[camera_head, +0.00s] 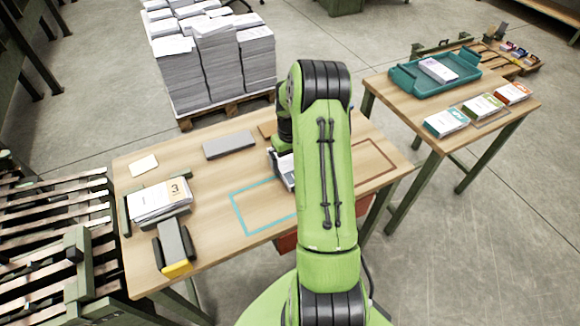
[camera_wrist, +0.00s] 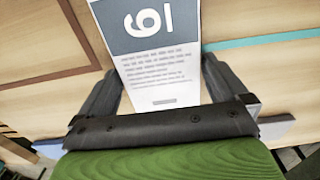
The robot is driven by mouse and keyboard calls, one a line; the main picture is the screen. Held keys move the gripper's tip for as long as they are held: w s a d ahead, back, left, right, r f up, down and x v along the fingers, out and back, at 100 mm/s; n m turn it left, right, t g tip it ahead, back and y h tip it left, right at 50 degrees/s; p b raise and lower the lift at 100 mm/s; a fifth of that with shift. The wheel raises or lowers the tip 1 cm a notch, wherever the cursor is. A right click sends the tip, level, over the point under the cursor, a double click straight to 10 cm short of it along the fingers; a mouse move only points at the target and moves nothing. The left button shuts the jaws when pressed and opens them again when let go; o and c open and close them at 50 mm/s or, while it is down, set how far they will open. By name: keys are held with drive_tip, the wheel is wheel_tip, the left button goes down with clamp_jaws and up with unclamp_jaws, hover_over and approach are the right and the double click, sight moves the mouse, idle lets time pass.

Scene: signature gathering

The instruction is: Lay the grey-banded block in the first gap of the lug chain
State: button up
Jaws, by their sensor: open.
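A white printed block with a dark grey band and a pale number (camera_wrist: 150,70) lies on the wooden table, between my gripper's fingers in the wrist view. One end of this block shows beside my arm in the head view (camera_head: 286,172). My gripper (camera_wrist: 162,85) is open, with one finger on each side of the block; I cannot tell whether either finger touches it. In the head view my arm hides most of the gripper and block. A slatted conveyor with dark upright lugs, apparently the lug chain (camera_head: 60,235), stands at the left; its gaps are hard to tell apart.
A second table (camera_head: 410,105) at right holds a teal tray (camera_head: 408,80) and banded blocks. Paper stacks (camera_head: 215,60) stand behind.

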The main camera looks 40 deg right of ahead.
sight(290, 162)
drive_tip(key=shift+r, duration=0.1)
drive_tip(key=c, duration=1.1)
drive_tip(key=shift+o, duration=0.2)
wheel_tip(290, 162, up, 10)
drive_tip(key=p, duration=0.3)
